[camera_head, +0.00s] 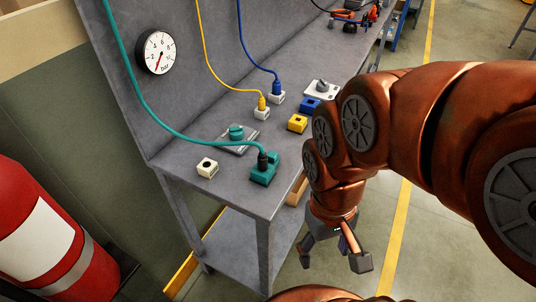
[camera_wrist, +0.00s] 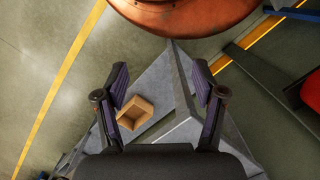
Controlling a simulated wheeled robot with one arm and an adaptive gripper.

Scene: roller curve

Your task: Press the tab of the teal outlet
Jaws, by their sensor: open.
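The teal outlet (camera_head: 264,175) is a small block near the front corner of the grey bench top. A dark plug (camera_head: 263,157) with a teal cable (camera_head: 180,138) stands in it. Its tab is too small to make out. My gripper (camera_head: 335,260) hangs beside the bench, to the right of the teal outlet and lower than the bench top, apart from it. Its fingers are spread and empty. In the wrist view the open fingers (camera_wrist: 160,80) show over the floor and a bench corner; the teal outlet is not in that view.
A cream outlet (camera_head: 207,167) and a teal knob on a plate (camera_head: 236,133) stand near the teal outlet. Yellow (camera_head: 297,123) and blue (camera_head: 310,105) blocks sit farther back. An open cardboard box (camera_wrist: 134,112) shows below the fingers. A red extinguisher (camera_head: 38,235) stands left.

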